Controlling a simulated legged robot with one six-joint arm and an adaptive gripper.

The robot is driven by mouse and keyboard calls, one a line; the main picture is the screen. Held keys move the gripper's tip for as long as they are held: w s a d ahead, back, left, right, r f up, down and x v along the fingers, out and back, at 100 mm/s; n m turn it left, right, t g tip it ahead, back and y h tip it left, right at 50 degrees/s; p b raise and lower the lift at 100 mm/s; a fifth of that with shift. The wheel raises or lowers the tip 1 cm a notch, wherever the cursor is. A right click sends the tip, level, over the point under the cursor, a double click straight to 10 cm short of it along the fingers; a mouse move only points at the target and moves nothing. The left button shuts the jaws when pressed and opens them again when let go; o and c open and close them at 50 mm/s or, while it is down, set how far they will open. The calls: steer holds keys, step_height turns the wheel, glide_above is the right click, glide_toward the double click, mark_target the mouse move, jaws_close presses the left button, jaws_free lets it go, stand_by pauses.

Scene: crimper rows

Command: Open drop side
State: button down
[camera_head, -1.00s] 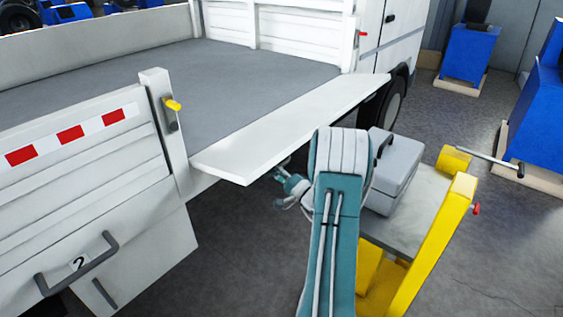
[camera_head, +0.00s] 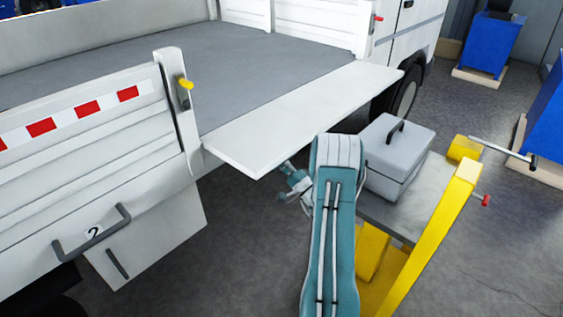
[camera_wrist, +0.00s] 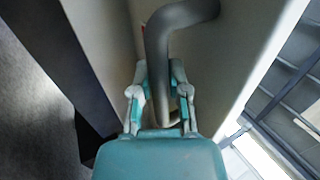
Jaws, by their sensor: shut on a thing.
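The white drop side (camera_head: 305,118) of the truck bed is swung out and down from the bed edge, near level with the grey bed floor (camera_head: 285,70). My gripper (camera_head: 297,184) is below its outer edge, partly hidden by my arm. In the wrist view my gripper (camera_wrist: 160,97) has its two fingers around a dark grey bent handle (camera_wrist: 158,45) on the panel's pale face and is shut on it. A yellow latch (camera_head: 185,83) is on the near post, and a red latch (camera_head: 378,18) is on the far post.
A yellow cart (camera_head: 445,225) with a grey toolbox (camera_head: 392,165) stands close to the right of my arm. A closed side panel (camera_head: 80,155) with a handle is at left. Blue machines (camera_head: 490,45) stand at the back right. Dark floor lies below the drop side.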

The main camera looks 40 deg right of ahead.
steer(key=c, duration=0.6)
jaws_free()
steer(key=shift+r, duration=0.1)
steer(key=shift+d, duration=0.1)
steer(key=v, duration=1.2)
steer(key=shift+d, duration=0.1)
